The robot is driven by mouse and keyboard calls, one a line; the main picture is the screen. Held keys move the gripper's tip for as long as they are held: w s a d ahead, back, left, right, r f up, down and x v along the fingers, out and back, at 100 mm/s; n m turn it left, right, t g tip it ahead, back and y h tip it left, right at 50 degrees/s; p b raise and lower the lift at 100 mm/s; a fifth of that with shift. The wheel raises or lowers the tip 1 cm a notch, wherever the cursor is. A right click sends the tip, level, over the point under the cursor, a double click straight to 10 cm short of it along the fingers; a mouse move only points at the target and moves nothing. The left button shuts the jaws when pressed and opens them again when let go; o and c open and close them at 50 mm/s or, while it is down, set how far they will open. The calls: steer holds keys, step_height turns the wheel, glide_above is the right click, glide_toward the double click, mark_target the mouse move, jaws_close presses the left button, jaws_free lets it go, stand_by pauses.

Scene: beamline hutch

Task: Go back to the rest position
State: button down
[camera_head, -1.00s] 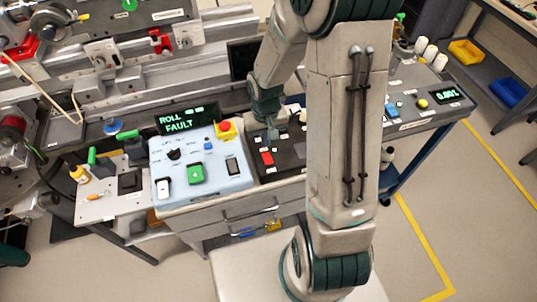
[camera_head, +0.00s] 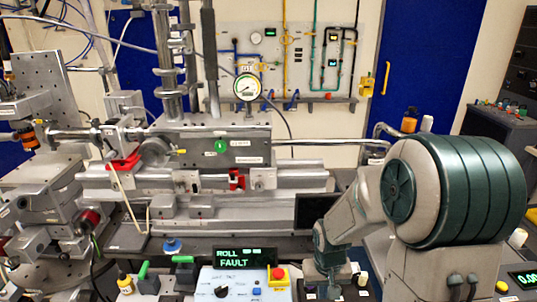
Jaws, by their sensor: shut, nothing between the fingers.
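My arm comes in from the right, with its large grey and dark green joint (camera_head: 455,190) filling the right side. The forearm slopes down left to the wrist. My gripper (camera_head: 331,291) is at the bottom edge, pointing down over the console just right of the red emergency button (camera_head: 278,273). It is shut and empty; its tips are small and partly cut off by the frame. The pale blue control panel (camera_head: 228,290) is left of it, with a display (camera_head: 245,257) reading ROLL FAULT.
Steel beamline stages and rails (camera_head: 200,180) stand behind the console. A dark monitor (camera_head: 314,211) is close behind my wrist. A pressure gauge (camera_head: 247,87) rises above the rails. A wall pipe panel (camera_head: 285,60) and blue doors (camera_head: 422,65) are at the back.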

steer(key=s+r+t, duration=0.3)
steer(key=s+r, duration=1)
steer(key=r, duration=0.5)
steer(key=shift+s+r, duration=0.15)
steer(key=shift+s, duration=0.25)
steer(key=shift+a, duration=0.1)
stand_by(0.7)
